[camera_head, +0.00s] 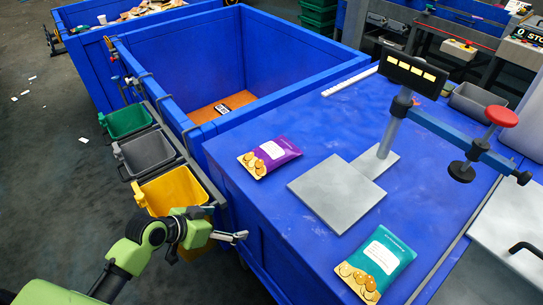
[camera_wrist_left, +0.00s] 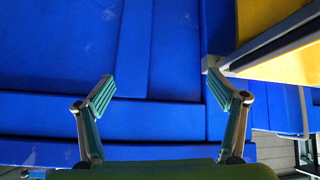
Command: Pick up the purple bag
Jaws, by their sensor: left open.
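The purple bag (camera_head: 269,156) lies flat on the blue table (camera_head: 310,125), near its left edge, with a white label and yellow-orange round shapes printed on it. My left gripper (camera_head: 240,237) is beside the table's left side, below and to the left of the bag and apart from it. In the left wrist view my left gripper (camera_wrist_left: 160,92) is open with nothing between its fingers. Blue panels fill most of that view, and the purple bag does not show there. My right gripper is not in view.
A teal bag (camera_head: 377,264) lies near the front. A metal stand with a grey plate (camera_head: 325,195) is right of the purple bag. Green (camera_head: 127,121), grey (camera_head: 147,153) and yellow (camera_head: 168,192) bins hang beside the large blue crate (camera_head: 290,45).

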